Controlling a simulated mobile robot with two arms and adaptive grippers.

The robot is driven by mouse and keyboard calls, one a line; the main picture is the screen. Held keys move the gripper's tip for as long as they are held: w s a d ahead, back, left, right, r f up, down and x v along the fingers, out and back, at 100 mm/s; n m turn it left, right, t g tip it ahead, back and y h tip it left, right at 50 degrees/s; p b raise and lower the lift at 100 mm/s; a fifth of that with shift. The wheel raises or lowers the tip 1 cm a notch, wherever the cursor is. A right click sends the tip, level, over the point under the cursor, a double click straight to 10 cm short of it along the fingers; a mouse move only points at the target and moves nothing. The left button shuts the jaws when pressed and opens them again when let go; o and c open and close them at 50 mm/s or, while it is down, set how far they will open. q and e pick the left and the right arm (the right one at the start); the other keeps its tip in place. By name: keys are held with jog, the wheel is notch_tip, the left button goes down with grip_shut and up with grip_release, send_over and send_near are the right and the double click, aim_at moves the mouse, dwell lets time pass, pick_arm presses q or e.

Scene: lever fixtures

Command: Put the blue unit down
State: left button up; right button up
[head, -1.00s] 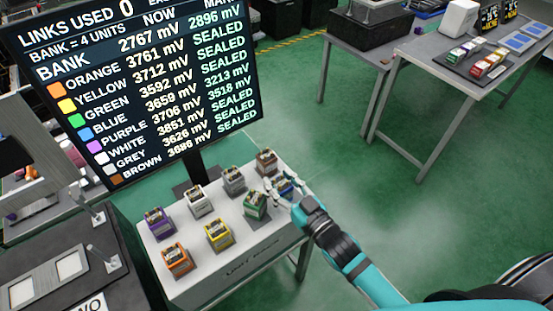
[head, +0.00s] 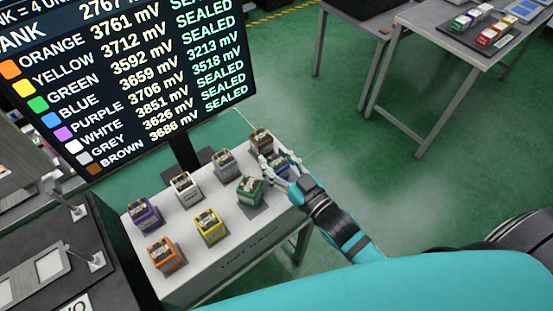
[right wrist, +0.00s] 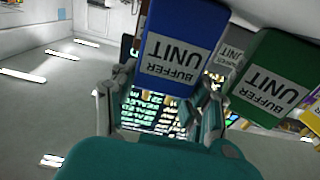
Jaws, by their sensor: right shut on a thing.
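The blue unit (head: 281,161) is at the right end of the white unit table (head: 240,245), beside the brown unit and the green unit. My right gripper (head: 279,167) is shut on it, with its fingers on either side. In the right wrist view the blue unit (right wrist: 184,45) fills the space between the fingers, its "BUFFER UNIT" label upside down. The green unit (right wrist: 272,80) stands close beside it there. I cannot tell whether the blue unit's underside touches the table. My left gripper is not in view.
On the table stand the green (head: 250,190), brown (head: 260,140), grey (head: 224,162), white (head: 185,187), yellow (head: 209,228), purple (head: 145,214) and orange (head: 166,255) units. A large screen (head: 130,75) rises behind. Green floor is free to the right.

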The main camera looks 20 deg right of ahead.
jog(key=o, duration=0.9)
jog(key=shift+s+f, duration=0.1)
jog(key=shift+s, duration=0.05)
jog(key=shift+c, duration=0.2)
jog(key=o, duration=0.4)
jog(key=shift+w, duration=0.2)
